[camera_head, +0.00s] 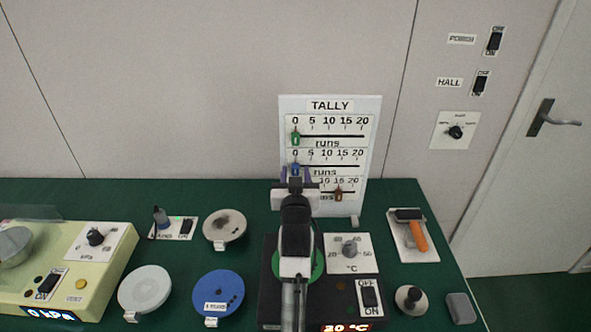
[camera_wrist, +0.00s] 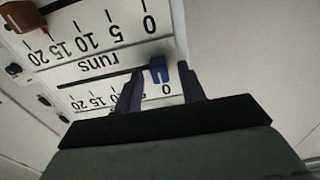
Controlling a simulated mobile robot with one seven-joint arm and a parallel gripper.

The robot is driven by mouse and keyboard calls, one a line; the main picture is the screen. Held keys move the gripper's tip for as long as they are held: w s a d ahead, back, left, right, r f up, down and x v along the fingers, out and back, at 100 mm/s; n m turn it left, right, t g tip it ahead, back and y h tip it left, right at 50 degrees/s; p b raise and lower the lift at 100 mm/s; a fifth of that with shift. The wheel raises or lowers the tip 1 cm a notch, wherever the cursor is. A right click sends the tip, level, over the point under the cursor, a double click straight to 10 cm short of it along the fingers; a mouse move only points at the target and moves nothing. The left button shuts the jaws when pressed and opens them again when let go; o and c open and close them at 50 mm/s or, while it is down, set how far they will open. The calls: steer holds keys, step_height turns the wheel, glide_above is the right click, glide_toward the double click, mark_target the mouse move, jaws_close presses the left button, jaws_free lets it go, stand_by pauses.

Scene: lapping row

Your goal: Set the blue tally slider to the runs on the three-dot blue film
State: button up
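The white TALLY board (camera_head: 372,110) stands at the back of the green table, with three scales from 0 to 20. The blue slider (camera_head: 294,169) is at the 0 end of the middle scale; it also shows in the wrist view (camera_wrist: 159,72). My gripper (camera_wrist: 160,82) is open, with one dark finger on each side of the blue slider. I see gaps, and cannot tell if either finger touches it. A blue film disc (camera_head: 218,286) lies at front centre with a white label and a small tab (camera_head: 211,322).
The green slider (camera_head: 296,138) sits near 0 on the top scale. The brown slider (camera_head: 339,194) is farther right on the bottom one, partly behind my arm. White (camera_head: 145,288) and grey (camera_head: 224,226) discs, a cream machine (camera_head: 110,265) and a dial panel (camera_head: 365,262) surround.

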steer(key=shift+w, duration=0.35)
steer(key=shift+c, duration=0.3)
jaws_close()
